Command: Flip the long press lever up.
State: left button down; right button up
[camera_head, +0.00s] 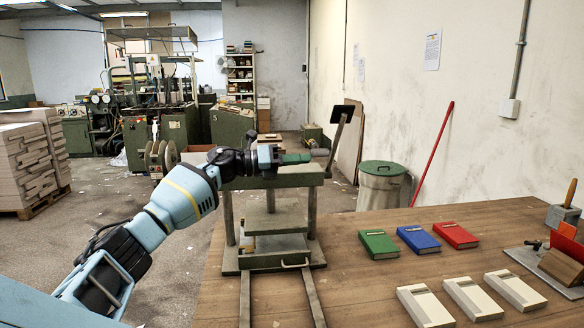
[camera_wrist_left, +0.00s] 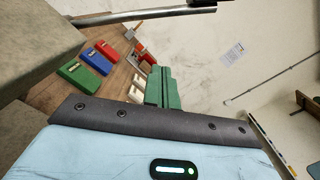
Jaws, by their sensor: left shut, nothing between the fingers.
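The press (camera_head: 272,260) stands on the wooden table, with its flat top plate and two posts. Its long lever (camera_head: 335,143) rises from the right side of the press top, leaning slightly right, with a dark block-like end at the top. In the left wrist view a grey bar (camera_wrist_left: 140,15), which looks like the lever, crosses the top edge. My left gripper (camera_head: 304,157) reaches in from the left just above the press top, beside the lever's lower part. Its green fingers (camera_wrist_left: 163,88) are shut and empty. I cannot tell whether they touch the lever. My right gripper is not in view.
Green (camera_head: 379,244), blue (camera_head: 418,238) and red (camera_head: 455,235) books lie on the table (camera_head: 370,290) right of the press. Pale blocks (camera_head: 474,299) lie in front. A wooden-handled tool and a fixture stand at the far right. A bin (camera_head: 382,186) stands behind.

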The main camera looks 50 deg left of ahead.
pick_arm(q)
jog(key=v, duration=0.2)
jog(key=shift+s+b, duration=0.35)
jog(key=shift+r, duration=0.15)
jog(key=shift+s+d, duration=0.1)
dwell(0.4)
